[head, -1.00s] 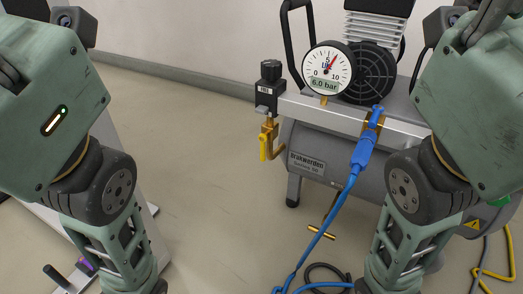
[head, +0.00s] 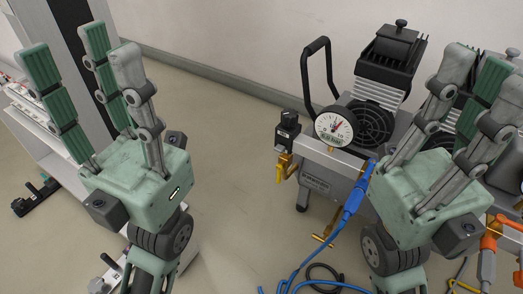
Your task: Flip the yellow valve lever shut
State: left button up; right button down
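The yellow valve lever (head: 279,173) hangs down, pointing roughly along the vertical, at the brass valve (head: 285,158) below the black regulator (head: 288,130) on the compressor's left end. My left gripper (head: 84,52) is open and empty, its three fingers pointing up, well left of the lever. My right gripper (head: 485,75) is also open with its fingers up. It stands in front of the compressor's right part and hides some of it. Neither gripper touches the lever.
The compressor (head: 318,180) carries a pressure gauge (head: 333,127), a black handle (head: 306,75) and a finned motor head (head: 390,55). A blue hose (head: 352,205) runs down to the floor. Clear floor (head: 235,150) lies between my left gripper and the valve. A rack stands at far left.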

aim_at(279, 168)
jog(key=k+j, duration=0.1)
jog(key=j, duration=0.25)
jog(key=k+j, duration=0.15)
jog(key=j, duration=0.25)
jog(key=k+j, duration=0.1)
jog(key=j, duration=0.25)
jog(key=k+j, duration=0.1)
jog(key=j, duration=0.25)
jog(key=k+j, duration=0.1)
jog(key=j, duration=0.3)
jog(key=k+j, duration=0.15)
jog(key=j, duration=0.2)
jog(key=u, duration=0.05)
